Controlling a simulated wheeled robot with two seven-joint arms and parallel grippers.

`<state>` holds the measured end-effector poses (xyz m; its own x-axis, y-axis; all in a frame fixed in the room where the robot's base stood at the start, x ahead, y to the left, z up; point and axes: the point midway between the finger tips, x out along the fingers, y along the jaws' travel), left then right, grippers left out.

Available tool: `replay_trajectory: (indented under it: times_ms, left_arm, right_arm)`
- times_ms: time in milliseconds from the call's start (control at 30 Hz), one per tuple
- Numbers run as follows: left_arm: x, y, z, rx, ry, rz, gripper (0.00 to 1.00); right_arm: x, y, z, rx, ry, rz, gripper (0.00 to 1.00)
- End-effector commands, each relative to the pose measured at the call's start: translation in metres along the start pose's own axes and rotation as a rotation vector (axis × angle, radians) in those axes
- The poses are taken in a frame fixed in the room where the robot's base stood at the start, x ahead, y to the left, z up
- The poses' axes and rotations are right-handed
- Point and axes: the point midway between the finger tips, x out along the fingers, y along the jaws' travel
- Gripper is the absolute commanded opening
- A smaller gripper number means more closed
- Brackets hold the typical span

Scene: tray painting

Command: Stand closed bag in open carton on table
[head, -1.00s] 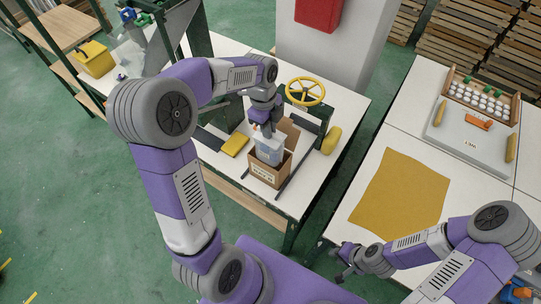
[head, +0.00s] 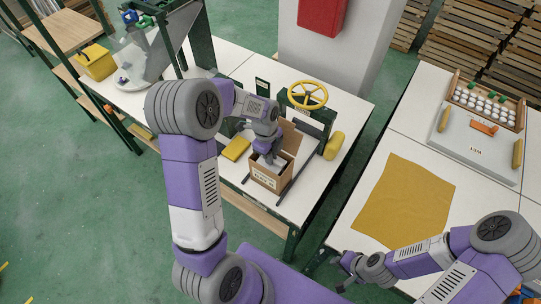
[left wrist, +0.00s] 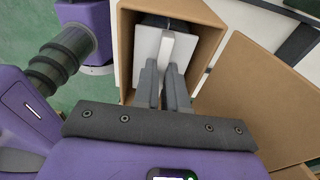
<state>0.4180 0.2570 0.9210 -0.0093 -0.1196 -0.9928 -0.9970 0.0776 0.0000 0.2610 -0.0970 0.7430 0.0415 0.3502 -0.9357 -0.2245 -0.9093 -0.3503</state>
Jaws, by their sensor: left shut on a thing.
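The open carton (head: 266,180) is a brown cardboard box with a printed label, standing on the white table with its flaps up. The bag (head: 277,162) is pale, and only its upper part shows, inside the carton opening. My left gripper (head: 268,156) reaches down into the opening. In the left wrist view its fingers (left wrist: 165,88) are shut on the white top of the bag (left wrist: 147,44), between the carton walls (left wrist: 125,50). The bag's lower part is hidden. My right gripper (head: 345,270) is near the right table, away from the carton; its jaws are too small to judge.
A yellow handwheel (head: 307,95) on a dark frame stands behind the carton. A yellow block (head: 236,148) lies left and a yellow roll (head: 334,145) right. A carton flap (left wrist: 262,90) stands out beside the gripper. A mustard mat (head: 405,200) lies on the right table.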

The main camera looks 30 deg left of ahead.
Motion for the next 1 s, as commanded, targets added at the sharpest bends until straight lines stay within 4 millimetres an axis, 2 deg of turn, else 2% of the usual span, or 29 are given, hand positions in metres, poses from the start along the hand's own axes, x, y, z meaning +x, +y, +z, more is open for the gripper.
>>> replay_trajectory:
  times_ms: [167,200,367,733,867,1000]
  left_arm:
    - [0.003,0.0,0.0,0.0,0.0,0.0,0.0]
    - [0.004,0.0,0.0,0.0,0.0,0.0,0.13]
    - [0.003,0.0,0.0,0.001,0.0,0.0,0.37]
    - [-0.003,0.0,-0.001,0.001,0.0,0.0,0.37]
    - [-0.023,-0.001,0.0,0.0,0.0,-0.005,0.37]
    - [-0.054,-0.001,0.0,0.0,-0.001,-0.006,0.37]
  right_arm:
    - [0.003,0.001,0.0,0.0,0.0,0.0,0.3]
    - [0.003,0.001,0.0,0.0,0.0,0.0,0.3]
    - [0.002,0.001,0.0,0.0,0.0,0.0,0.3]
    - [-0.002,-0.001,0.0,0.0,0.0,0.0,0.3]
    - [-0.004,-0.002,0.0,0.0,0.0,0.0,0.3]
    - [-0.01,-0.004,0.001,0.0,0.0,0.0,0.3]
